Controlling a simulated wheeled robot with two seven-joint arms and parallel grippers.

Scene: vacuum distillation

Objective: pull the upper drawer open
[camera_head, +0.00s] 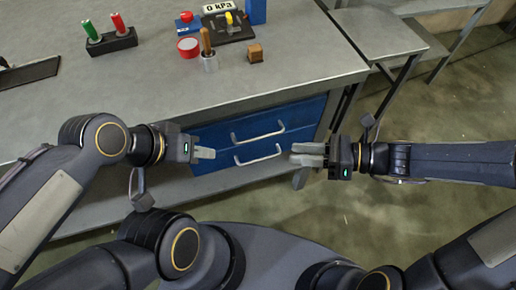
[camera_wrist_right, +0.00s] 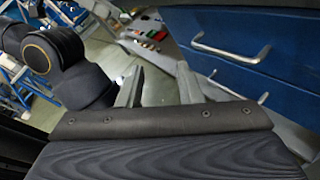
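The upper drawer (camera_head: 235,130) is blue and sits under the workbench top, with a pale bar handle (camera_head: 258,134). It looks shut. Below it is the lower drawer (camera_head: 222,169) with a similar handle (camera_head: 258,156). My right gripper (camera_head: 296,154) is just right of the drawer fronts, pointing left, apart from both handles. In the right wrist view its fingers (camera_wrist_right: 158,86) are spread with nothing between them.
The grey workbench (camera_head: 150,85) carries a black holder (camera_head: 111,42) with red and green pieces, a red-lidded container (camera_head: 188,47), a metal cup (camera_head: 209,60), a wooden block (camera_head: 256,53) and a gauge reading 0 kPa (camera_head: 218,7). Open floor (camera_head: 420,100) lies to the right.

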